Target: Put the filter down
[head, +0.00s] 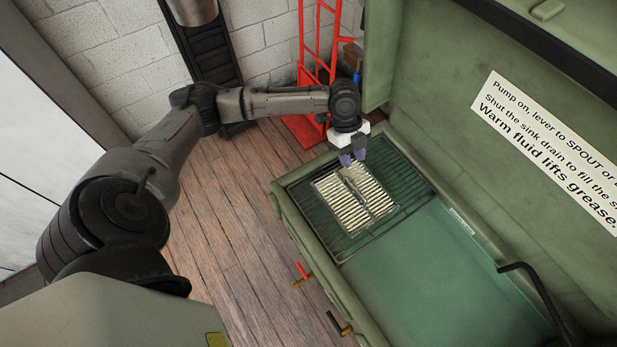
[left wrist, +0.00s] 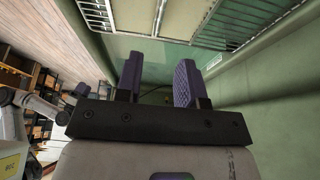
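The filter (head: 368,208), a flat panel with cream pleats and a grey raised strip along its middle, lies on the wire rack (head: 413,185) inside the green wash sink. Part of a pale panel, which looks like the filter (left wrist: 183,16), shows at the top of the left wrist view. My left gripper (head: 352,158) is near the far end of the filter, above the rack. In the left wrist view its two purple fingers (left wrist: 158,82) stand apart with nothing between them. I cannot tell its exact height above the rack. My right gripper is not in view.
The green sink (head: 430,275) has a bare basin floor in front of the rack. Its raised lid (head: 440,90) carries a printed sign (head: 550,150). A black bent rod (head: 530,290) rises at right. A red hand truck (head: 308,75) stands behind my left arm.

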